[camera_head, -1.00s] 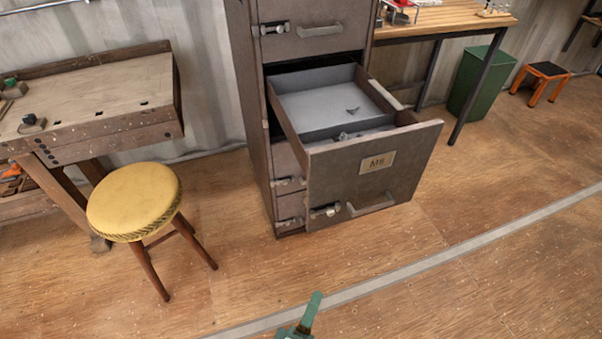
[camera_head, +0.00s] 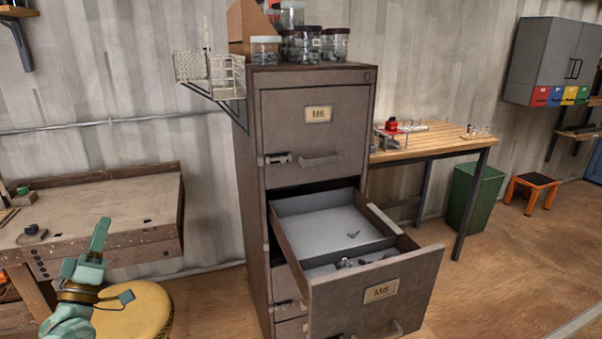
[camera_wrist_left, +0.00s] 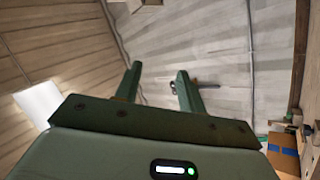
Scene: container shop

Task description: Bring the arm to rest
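My left gripper (camera_head: 98,252), green with a dark wrist, is raised at the lower left in the head view, in front of the workbench and the yellow stool. In the left wrist view its two fingers (camera_wrist_left: 159,78) stand apart with nothing between them. The filing cabinet (camera_head: 252,165) stands in the middle, with its M8 drawer (camera_head: 375,292) pulled out. A few small metal parts lie in the drawer. My left gripper is well left of the drawer and not touching it. My right gripper does not show.
A yellow-topped stool (camera_head: 150,310) stands close behind my left gripper, by the wooden workbench (camera_head: 130,205). Glass jars (camera_head: 302,47) stand on the cabinet. A wooden table (camera_head: 440,142), green bin (camera_head: 474,197) and orange stool (camera_head: 530,190) are at the right.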

